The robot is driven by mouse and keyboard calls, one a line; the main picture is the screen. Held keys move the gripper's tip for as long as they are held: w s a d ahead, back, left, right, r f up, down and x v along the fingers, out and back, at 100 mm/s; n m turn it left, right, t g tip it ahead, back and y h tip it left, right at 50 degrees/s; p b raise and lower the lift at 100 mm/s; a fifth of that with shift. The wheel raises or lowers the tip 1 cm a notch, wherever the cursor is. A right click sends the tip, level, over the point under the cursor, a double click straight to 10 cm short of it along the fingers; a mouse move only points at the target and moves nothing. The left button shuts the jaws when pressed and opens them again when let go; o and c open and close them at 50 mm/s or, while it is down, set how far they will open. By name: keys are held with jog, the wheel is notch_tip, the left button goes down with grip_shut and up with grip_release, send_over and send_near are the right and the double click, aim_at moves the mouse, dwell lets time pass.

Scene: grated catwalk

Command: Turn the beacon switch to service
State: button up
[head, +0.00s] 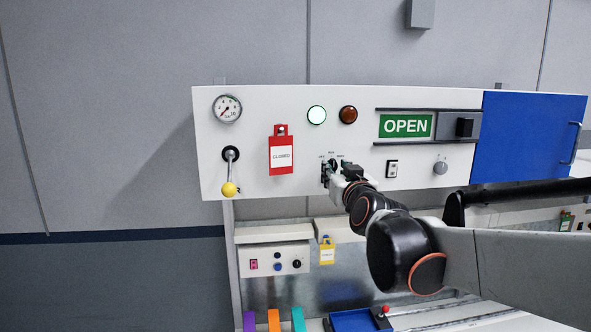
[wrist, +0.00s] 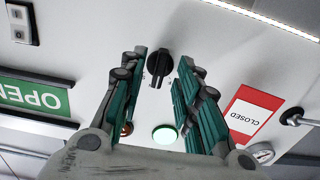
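The beacon switch is a black rotary knob (wrist: 160,64) on the white panel, with small labels around it too tiny to read surely. In the wrist view its bar lies roughly along the picture's vertical. My gripper (wrist: 162,58) is open, with one green-padded finger on each side of the knob and a visible gap to both. I cannot tell whether the fingertips reach past the knob's front face. In the head view my gripper (head: 334,172) is at the panel and hides much of the knob.
A blue cover (head: 525,137) is at right.

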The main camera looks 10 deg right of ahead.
jog(key=shift+w, duration=0.45)
grip_shut()
jog(key=shift+m, duration=0.3)
jog(key=m+b, duration=0.1)
jog(key=m, duration=0.2)
jog(key=shift+m, duration=0.3)
jog(key=shift+m+b, duration=0.6)
jog(key=shift+m, duration=1.7)
grip_release()
